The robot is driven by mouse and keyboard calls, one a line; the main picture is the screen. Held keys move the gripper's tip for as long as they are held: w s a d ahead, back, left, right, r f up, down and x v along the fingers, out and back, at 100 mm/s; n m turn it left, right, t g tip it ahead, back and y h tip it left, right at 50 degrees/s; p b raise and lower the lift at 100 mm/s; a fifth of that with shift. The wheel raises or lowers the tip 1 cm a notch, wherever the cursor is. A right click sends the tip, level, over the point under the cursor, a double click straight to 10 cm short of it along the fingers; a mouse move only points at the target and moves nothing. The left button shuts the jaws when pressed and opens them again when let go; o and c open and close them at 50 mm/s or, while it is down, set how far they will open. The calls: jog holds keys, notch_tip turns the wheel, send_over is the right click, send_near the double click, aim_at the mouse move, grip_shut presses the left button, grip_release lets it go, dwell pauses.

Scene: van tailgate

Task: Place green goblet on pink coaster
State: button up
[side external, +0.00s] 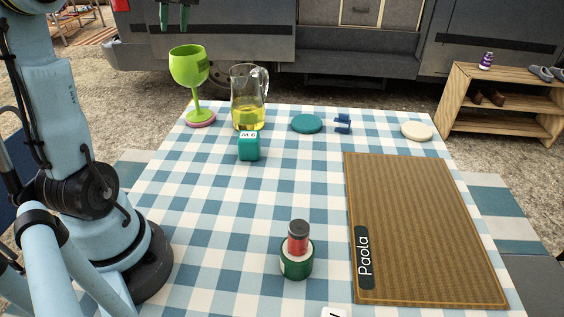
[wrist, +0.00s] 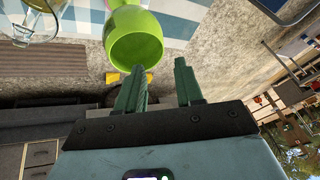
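The green goblet (side external: 189,66) stands on the pink coaster (side external: 210,123) at the far left of the table; its foot appears to rest on the coaster. The goblet looks slightly leaned to the left in the side view, though I cannot tell if this is only perspective. My gripper (side external: 174,22) is above the goblet near the top edge of the side view, apart from it. In the wrist view, my gripper (wrist: 159,66) has its two fingers spread with nothing between them, and the goblet's open bowl (wrist: 135,48) shows beyond the fingertips.
A glass pitcher (side external: 247,99) with yellow liquid stands close right of the goblet. A teal block (side external: 249,149), teal coaster (side external: 306,123), small blue item (side external: 342,123) and cream coaster (side external: 417,131) lie around. A brown mat (side external: 420,220) covers the right; a red-and-green container (side external: 297,256) stands in front.

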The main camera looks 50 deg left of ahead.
jog(key=w+d+f+m+t+h, duration=0.1)
jog(key=w+d+f+m+t, duration=0.2)
jog(key=d, duration=0.6)
jog(key=d+f+m+t, duration=0.2)
jog(key=d+m, duration=0.3)
jog(key=d, duration=0.4)
jog(key=s+d+f+m+t+h, duration=0.3)
jog(key=d+f+m, duration=0.3)
jog(key=d, duration=0.9)
notch_tip(320, 180, down, 3)
jog(key=shift+s+f+m+h, duration=0.15)
jog(key=shift+s+m+h, duration=0.25)
jog(key=shift+s, duration=0.1)
